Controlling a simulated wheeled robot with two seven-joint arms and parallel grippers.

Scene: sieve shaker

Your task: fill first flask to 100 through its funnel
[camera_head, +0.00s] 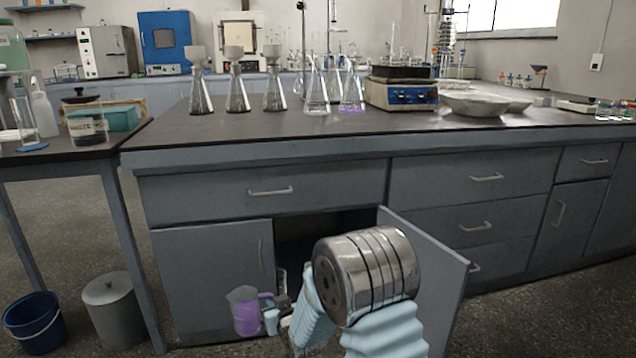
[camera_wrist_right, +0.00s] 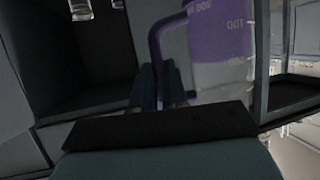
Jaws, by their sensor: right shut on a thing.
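A jug (camera_head: 245,314) with purple liquid is held low in front of the open cupboard. My right gripper (camera_head: 278,314) is shut on its handle. In the right wrist view the fingers (camera_wrist_right: 160,88) close around the handle of the jug (camera_wrist_right: 222,45), whose wall carries printed volume marks. Three conical flasks with grey funnels stand in a row on the bench: the left one (camera_head: 200,92), the middle one (camera_head: 237,94) and the right one (camera_head: 274,93). They look dark near the base; their fill level is not clear. My left gripper is out of view.
The cupboard door (camera_head: 428,262) stands open to the right of my arm. Clear flasks (camera_head: 316,98), one with purple liquid at its base (camera_head: 351,98), and a hotplate (camera_head: 402,92) stand right of the funnels. Bare bench top (camera_head: 230,128) lies in front of the flasks.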

